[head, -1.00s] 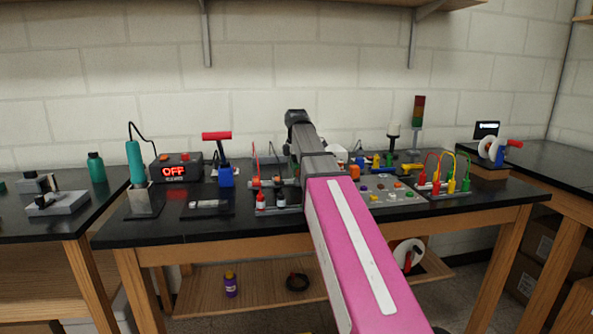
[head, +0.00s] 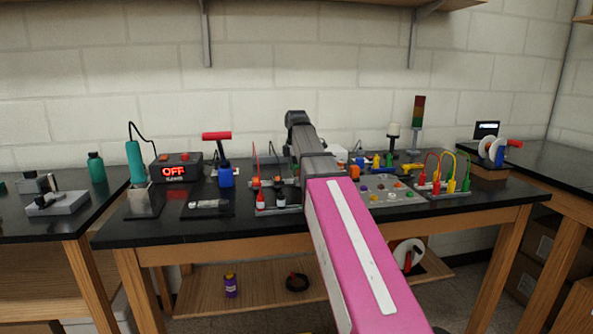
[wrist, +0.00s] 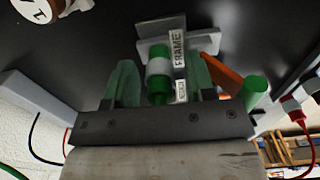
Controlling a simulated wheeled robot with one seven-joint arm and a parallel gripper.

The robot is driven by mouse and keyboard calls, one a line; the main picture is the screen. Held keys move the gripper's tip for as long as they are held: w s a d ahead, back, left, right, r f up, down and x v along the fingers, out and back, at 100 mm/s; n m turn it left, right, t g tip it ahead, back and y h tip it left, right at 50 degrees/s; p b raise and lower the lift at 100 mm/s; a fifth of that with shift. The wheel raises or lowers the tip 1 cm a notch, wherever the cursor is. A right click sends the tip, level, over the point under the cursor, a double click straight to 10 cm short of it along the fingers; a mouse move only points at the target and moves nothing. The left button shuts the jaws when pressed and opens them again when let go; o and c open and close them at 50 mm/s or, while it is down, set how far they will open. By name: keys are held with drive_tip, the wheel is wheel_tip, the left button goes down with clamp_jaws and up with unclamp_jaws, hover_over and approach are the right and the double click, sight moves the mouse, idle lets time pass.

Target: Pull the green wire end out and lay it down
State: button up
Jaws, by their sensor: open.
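In the wrist view my gripper (wrist: 163,72) is open, with one finger on each side of a green cylindrical piece (wrist: 158,88) that has a pale band. I cannot tell whether the fingers touch it. The piece stands against a grey bracket (wrist: 150,28) with a white label reading FRAME (wrist: 178,48). I cannot tell whether it is the green wire end. A thin green wire (wrist: 12,172) shows at the lower left corner. In the head view my own arm hides the gripper and this spot.
In the wrist view, another green cylinder (wrist: 254,90) and an orange bar (wrist: 222,73) are close right of the fingers. A red connector (wrist: 292,106) is farther right, and a grey block (wrist: 32,102) is left. In the head view, colored leads (head: 440,170) stand at the bench's right.

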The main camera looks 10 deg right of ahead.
clamp_jaws()
drive_tip(key=shift+r, duration=0.1)
drive_tip(key=shift+r, duration=2.9)
